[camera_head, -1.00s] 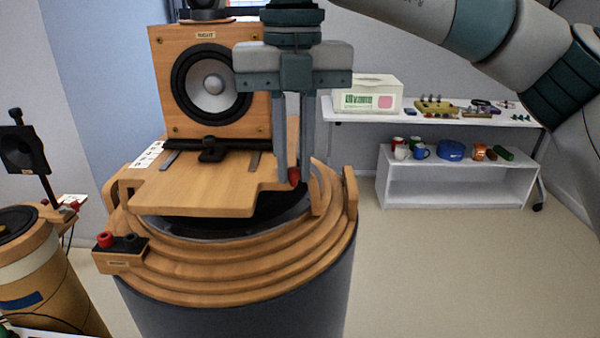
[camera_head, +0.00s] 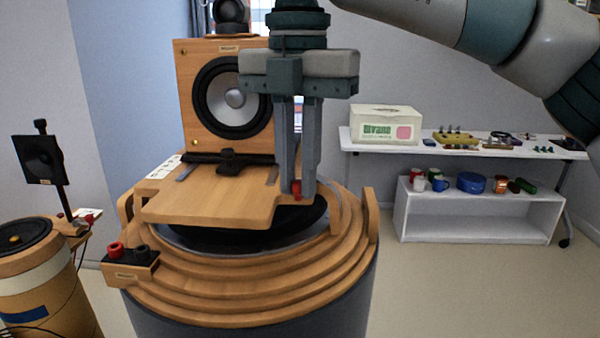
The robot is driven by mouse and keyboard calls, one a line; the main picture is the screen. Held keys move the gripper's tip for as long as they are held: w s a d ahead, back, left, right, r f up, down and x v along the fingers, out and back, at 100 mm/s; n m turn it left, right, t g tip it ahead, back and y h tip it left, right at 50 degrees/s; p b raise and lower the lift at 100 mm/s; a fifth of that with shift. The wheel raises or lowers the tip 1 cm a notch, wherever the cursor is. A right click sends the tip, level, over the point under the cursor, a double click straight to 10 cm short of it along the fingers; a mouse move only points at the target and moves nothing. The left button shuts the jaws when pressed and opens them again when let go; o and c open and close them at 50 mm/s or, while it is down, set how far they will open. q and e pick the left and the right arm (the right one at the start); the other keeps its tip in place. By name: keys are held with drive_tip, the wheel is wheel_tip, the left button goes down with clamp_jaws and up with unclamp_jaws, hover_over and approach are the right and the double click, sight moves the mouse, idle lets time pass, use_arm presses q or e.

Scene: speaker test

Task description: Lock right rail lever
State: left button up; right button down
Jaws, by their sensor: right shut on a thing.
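My right gripper (camera_head: 297,190) points straight down at the right edge of the wooden sled board (camera_head: 215,203). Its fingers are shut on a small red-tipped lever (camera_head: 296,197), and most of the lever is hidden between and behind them. The board lies over the round, stepped wooden base (camera_head: 270,288). A wooden speaker (camera_head: 190,95) marked RIGHT stands upright at the back of the board, behind a black clamp bar (camera_head: 229,158). My left gripper is not in view.
A terminal box with red and black knobs (camera_head: 130,268) sits at the base's front left. A second drum stand (camera_head: 40,275) with a small black panel (camera_head: 40,160) is at the far left. White shelves (camera_head: 480,215) stand at the back right. Floor between is clear.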

sight(297, 181)
drive_tip(key=c, duration=1.7)
unclamp_jaws()
